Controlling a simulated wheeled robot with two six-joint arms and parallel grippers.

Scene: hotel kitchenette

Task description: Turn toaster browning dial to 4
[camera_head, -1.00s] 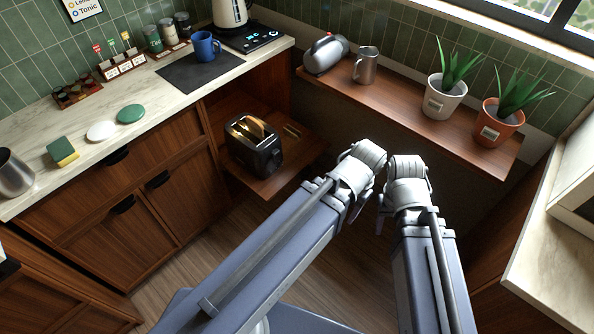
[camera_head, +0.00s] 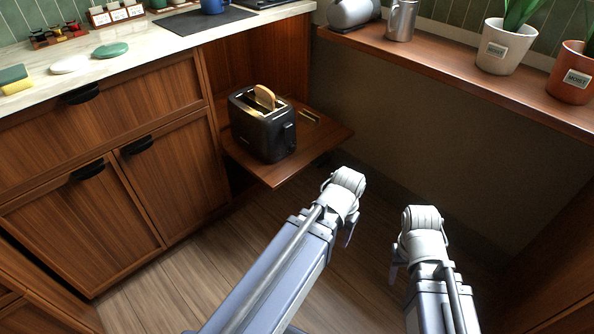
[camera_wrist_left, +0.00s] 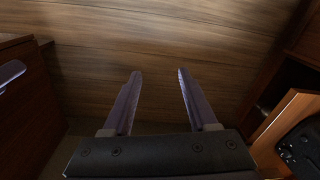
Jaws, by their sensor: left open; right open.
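The black toaster (camera_head: 262,135) stands upright on a pull-out wooden shelf (camera_head: 272,177), with a bread slice (camera_head: 265,96) showing in its top. Controls show faintly on its right-hand end; the dial's setting is too small to read. My left gripper (camera_head: 349,232) is right of and in front of the toaster, apart from it. In the left wrist view, its two fingers (camera_wrist_left: 156,92) are spread with nothing between them, and part of the toaster (camera_wrist_left: 301,146) shows at lower right. My right gripper (camera_head: 393,266) is further right, open, touching nothing visible.
Wooden cabinets (camera_head: 110,160) with dark handles and a pale counter (camera_head: 140,62) lie left of the toaster. A wooden ledge (camera_head: 450,62) with a metal mug (camera_head: 401,20) and potted plants runs along the right. The floor (camera_head: 190,265) in front is clear.

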